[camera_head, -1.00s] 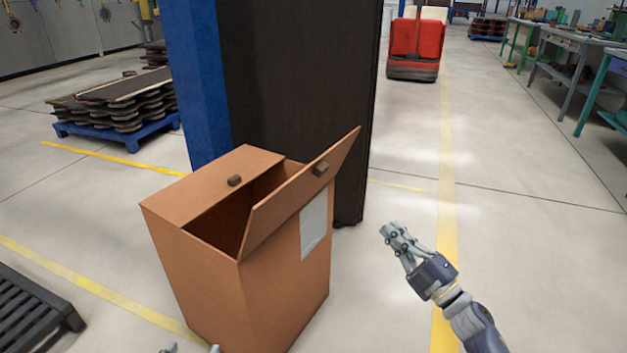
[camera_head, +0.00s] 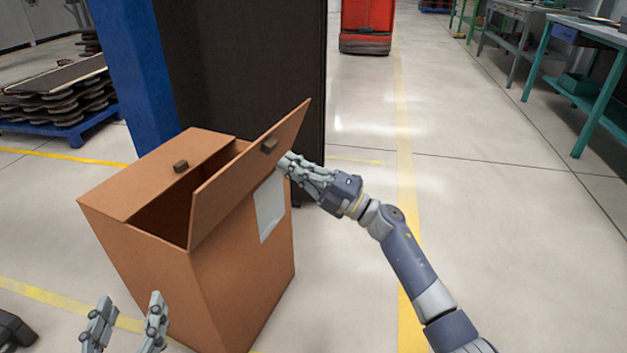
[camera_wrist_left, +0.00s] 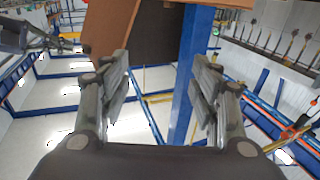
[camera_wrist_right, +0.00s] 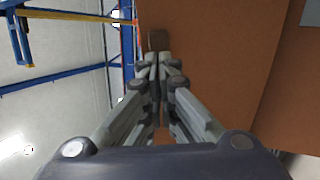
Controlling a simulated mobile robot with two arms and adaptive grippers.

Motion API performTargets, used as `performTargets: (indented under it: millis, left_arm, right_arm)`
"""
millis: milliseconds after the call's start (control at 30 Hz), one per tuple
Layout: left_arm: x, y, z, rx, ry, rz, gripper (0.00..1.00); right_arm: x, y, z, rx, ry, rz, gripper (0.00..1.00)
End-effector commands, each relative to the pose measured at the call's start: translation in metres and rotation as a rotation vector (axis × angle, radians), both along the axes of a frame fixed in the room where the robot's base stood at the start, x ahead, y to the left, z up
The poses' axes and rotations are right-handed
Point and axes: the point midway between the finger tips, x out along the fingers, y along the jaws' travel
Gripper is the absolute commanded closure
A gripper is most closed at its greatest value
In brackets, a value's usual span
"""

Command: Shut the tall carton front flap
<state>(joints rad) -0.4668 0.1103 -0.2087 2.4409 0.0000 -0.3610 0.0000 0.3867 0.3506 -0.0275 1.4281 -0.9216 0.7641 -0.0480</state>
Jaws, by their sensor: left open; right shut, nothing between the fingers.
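The tall brown carton (camera_head: 240,285) stands upright on the floor, left of centre in the head view. A dark gap shows between the flaps. My right gripper (camera_head: 284,160) is shut and empty at the outer face of the front flap, near its right end; contact is unclear. My left gripper (camera_head: 128,310) is open and empty, low in front of the carton.
A blue post (camera_head: 140,70) and a dark panel (camera_head: 245,70) stand close behind the carton. A pallet of stacked parts (camera_head: 60,95) is at the left, and workbenches (camera_head: 590,70) are at the right. Floor right of the carton is clear.

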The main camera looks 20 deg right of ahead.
Motion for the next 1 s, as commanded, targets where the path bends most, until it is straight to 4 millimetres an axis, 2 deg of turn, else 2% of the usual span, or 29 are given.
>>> performTargets:
  millis: [100, 267, 700, 833, 1000]
  left_arm:
    - [0.000, -0.002, 0.010, -0.014, -0.056, -0.003, 0.43]
    - [0.000, -0.003, 0.019, -0.026, -0.099, -0.005, 0.43]
    - [0.000, -0.003, 0.021, -0.027, -0.103, -0.005, 0.43]
    - [0.000, -0.002, 0.016, -0.020, -0.074, -0.004, 0.43]
    - [-0.001, 0.002, -0.009, 0.013, 0.051, 0.003, 0.43]
  right_arm:
    - [0.011, 0.010, 0.005, 0.002, -0.001, -0.002, 1.00]
    - [0.018, 0.017, 0.009, 0.000, 0.000, -0.001, 1.00]
    - [0.019, 0.018, 0.010, 0.000, 0.002, -0.001, 1.00]
    - [0.019, 0.018, 0.011, -0.003, 0.005, -0.001, 1.00]
    - [0.021, 0.019, 0.014, -0.010, 0.013, -0.001, 1.00]
